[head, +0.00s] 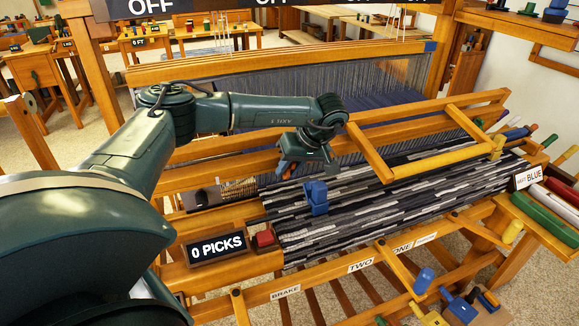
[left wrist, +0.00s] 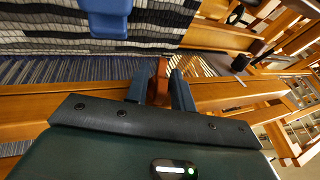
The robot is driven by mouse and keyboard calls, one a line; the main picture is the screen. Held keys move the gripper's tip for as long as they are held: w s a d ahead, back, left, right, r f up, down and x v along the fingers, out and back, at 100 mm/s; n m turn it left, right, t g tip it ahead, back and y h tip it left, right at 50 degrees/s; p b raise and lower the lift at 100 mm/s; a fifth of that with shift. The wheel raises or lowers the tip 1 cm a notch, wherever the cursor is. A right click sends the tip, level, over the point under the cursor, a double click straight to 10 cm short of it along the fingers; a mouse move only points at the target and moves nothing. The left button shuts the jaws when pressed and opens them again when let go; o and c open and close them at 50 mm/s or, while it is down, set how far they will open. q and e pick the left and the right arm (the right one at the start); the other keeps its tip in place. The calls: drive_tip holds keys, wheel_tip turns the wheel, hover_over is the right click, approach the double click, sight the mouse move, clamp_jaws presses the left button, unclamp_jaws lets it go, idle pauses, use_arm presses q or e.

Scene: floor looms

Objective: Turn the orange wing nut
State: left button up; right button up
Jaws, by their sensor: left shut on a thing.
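The orange wing nut (left wrist: 160,82) shows between the two dark fingers of my left gripper (left wrist: 159,76) in the left wrist view. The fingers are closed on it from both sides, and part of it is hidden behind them. In the head view my left gripper (head: 291,168) points down over the left part of the loom's wooden frame, near the edge of the woven cloth. A bit of orange (head: 283,166) shows beside the fingers there. How far the nut is turned cannot be told. My right gripper is in neither view.
The striped grey cloth (head: 400,195) lies on the loom right of the gripper, with a blue clamp-like piece (head: 317,198) on it. A wooden beater frame (head: 372,155) stands close on the right. A red block (head: 265,239) and the "0 PICKS" sign (head: 217,247) are in front.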

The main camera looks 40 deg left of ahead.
use_arm(q)
drive_tip(key=shift+s+t+h, duration=0.1)
drive_tip(key=shift+t+h, duration=0.2)
drive_tip(key=shift+t, duration=0.4)
drive_tip(key=shift+a+f+t+h+b, duration=0.1)
drive_tip(key=shift+t+h+b, duration=0.3)
drive_tip(key=shift+t+b, duration=0.2)
drive_tip(key=t+b, duration=0.1)
drive_tip(key=b, duration=0.1)
drive_tip(key=t+h+b, duration=0.1)
drive_tip(key=t+b, duration=0.1)
drive_tip(key=shift+s+a+f+h+b, duration=0.1)
drive_tip(key=shift+f+h+b, duration=0.2)
drive_tip(key=t+h+b, duration=0.1)
drive_tip(key=t+b, duration=0.2)
drive_tip(key=b, duration=0.3)
drive_tip(key=shift+h, duration=0.3)
drive_tip(key=t+b, duration=0.1)
drive_tip(key=b, duration=0.2)
drive_tip(key=shift+s+r+h, duration=0.1)
drive_tip(key=shift+r+h, duration=0.05)
drive_tip(key=shift+h, duration=0.15)
drive_tip(key=shift+r+t+h+b, duration=0.3)
drive_tip(key=shift+t+b, duration=0.1)
drive_tip(key=shift+b, duration=0.25)
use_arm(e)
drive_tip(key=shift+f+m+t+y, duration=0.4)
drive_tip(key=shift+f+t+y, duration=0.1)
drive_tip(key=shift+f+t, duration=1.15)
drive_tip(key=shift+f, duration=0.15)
